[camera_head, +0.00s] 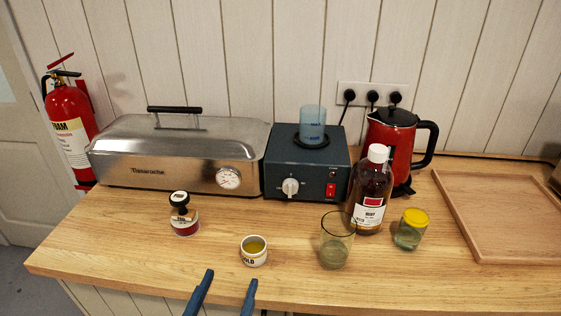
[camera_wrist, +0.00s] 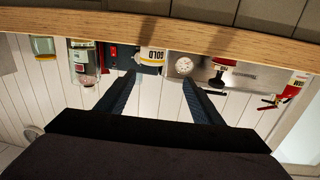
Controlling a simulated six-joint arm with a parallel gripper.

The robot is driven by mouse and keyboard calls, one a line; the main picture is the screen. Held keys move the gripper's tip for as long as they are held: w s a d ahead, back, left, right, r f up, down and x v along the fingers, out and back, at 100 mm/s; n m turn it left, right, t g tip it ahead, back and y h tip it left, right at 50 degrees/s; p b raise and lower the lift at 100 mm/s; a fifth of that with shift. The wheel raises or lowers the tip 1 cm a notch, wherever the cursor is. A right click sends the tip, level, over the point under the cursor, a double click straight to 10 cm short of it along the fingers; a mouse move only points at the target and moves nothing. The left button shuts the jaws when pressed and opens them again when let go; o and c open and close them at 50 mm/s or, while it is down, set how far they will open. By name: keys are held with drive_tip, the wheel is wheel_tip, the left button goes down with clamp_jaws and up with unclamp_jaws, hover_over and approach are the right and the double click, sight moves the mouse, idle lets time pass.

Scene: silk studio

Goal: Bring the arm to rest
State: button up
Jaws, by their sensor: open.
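My gripper (camera_head: 231,279) is at the front edge of the worktop, its two blue fingers spread apart with nothing between them. In the wrist view, which is upside down, the open fingers (camera_wrist: 159,78) point toward the worktop edge. A small white cup labelled GOLD (camera_head: 254,253), with yellow contents, stands just beyond the fingertips, apart from them. In the wrist view the cup (camera_wrist: 152,56) appears between the fingertips. The rest of my arm is out of the head view.
Behind are a steel steamer (camera_head: 170,160), a hotplate (camera_head: 288,170) with a blue beaker (camera_head: 312,122), and a red kettle (camera_head: 386,135). A wooden tray (camera_head: 500,256) lies right.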

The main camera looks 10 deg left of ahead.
drive_tip(key=a+r+n+g+y+p, duration=0.1)
drive_tip(key=a+r+g+y, duration=0.15)
drive_tip(key=a+y, duration=0.45)
drive_tip(key=a+r+n+g+y+p, duration=0.15)
drive_tip(key=a+r, duration=0.25)
drive_tip(key=a, duration=0.7)
drive_tip(key=s+a+f+n+g+y, duration=0.3)
drive_tip(key=s+a+f+n+g, duration=0.15)
drive_tip(key=g, duration=0.45)
drive_tip(key=w+d+f+g+h+p, duration=0.1)
drive_tip(key=d+f+g+h, duration=0.2)
drive_tip(key=d, duration=0.9)
drive_tip(key=w+d+f+g+h+p, duration=0.1)
drive_tip(key=d+f+g+h+p, duration=0.2)
drive_tip(key=d, duration=0.9)
drive_tip(key=d+r+m+t+h+p, duration=0.1)
drive_tip(key=d+m+h+p, duration=0.3)
drive_tip(key=d, duration=2.3)
drive_tip(key=shift+s+r+m+p, duration=0.35)
drive_tip(key=shift+m+p, duration=0.25)
drive_tip(key=shift+m, duration=0.2)
